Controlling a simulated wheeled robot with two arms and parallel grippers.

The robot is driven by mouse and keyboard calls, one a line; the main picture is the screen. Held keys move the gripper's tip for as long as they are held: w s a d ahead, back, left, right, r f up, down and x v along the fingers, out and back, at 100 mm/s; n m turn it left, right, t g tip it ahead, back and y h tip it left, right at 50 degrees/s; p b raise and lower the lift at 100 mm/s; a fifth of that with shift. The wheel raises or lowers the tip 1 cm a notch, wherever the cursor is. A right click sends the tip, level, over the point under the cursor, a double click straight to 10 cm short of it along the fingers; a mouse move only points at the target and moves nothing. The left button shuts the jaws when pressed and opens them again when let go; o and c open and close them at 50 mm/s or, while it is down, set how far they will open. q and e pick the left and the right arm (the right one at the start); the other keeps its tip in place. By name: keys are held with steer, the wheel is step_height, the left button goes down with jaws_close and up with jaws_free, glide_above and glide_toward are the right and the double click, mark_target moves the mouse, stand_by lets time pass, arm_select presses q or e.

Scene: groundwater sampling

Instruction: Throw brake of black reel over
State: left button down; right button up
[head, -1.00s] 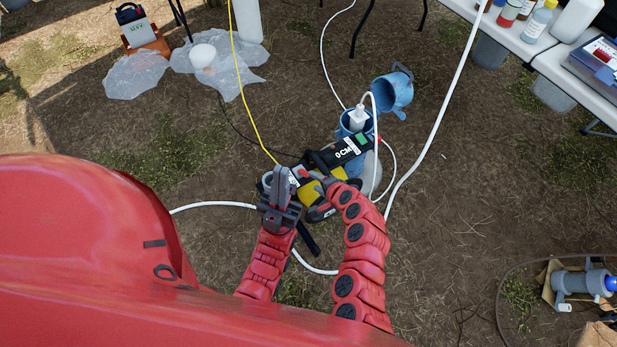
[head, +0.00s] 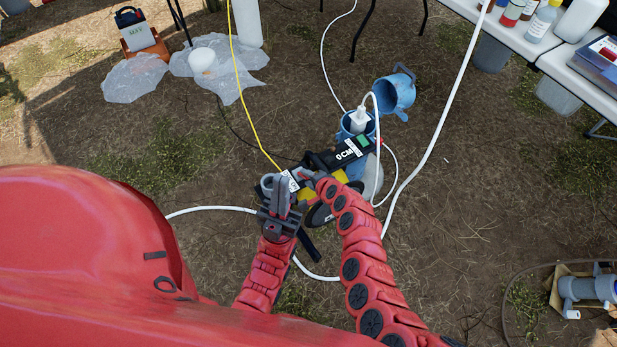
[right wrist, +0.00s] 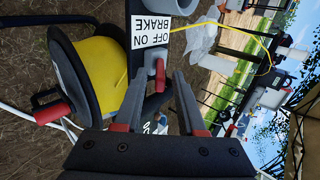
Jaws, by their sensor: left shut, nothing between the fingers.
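The black reel shows its yellow spool (right wrist: 108,75) and black side disc (right wrist: 72,75) in the right wrist view. Its white label (right wrist: 152,30) reads BRAKE, OFF and ON. The red brake lever (right wrist: 159,72) sticks out just below the label. My right gripper (right wrist: 166,82) is open, with its fingertips close to the lever, one on either side; contact cannot be told. In the head view my right gripper (head: 313,177) covers part of the reel (head: 322,212). My left gripper (head: 280,186) is shut and empty at the reel's left side, partly hiding it.
The blue wellhead (head: 358,135) with its open lid (head: 394,93) stands just beyond the reel. White hoses (head: 430,155) and a yellow tape line (head: 243,95) cross the space. Tables with bottles (head: 541,22) stand at the upper right.

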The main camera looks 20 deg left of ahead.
jaws_close()
steer(key=r+p, duration=0.1)
steer(key=a+p, duration=0.1)
steer(key=p, duration=0.1)
steer(key=shift+w+a+r+g+h, duration=0.1)
steer(key=shift+w+r+g+h, duration=0.2)
steer(key=shift+w+r+g, duration=0.1)
steer(key=shift+w+a, duration=0.2)
steer(key=shift+w, duration=0.05)
steer(key=shift+w+a+h, duration=0.15)
steer(key=shift+a+h, duration=0.15)
steer(key=shift+a, duration=0.05)
steer(key=shift+w+a+r+g, duration=0.2)
steer(key=shift+w+r+g, duration=0.05)
steer(key=shift+r+g, duration=0.1)
steer(key=shift+b, duration=0.3)
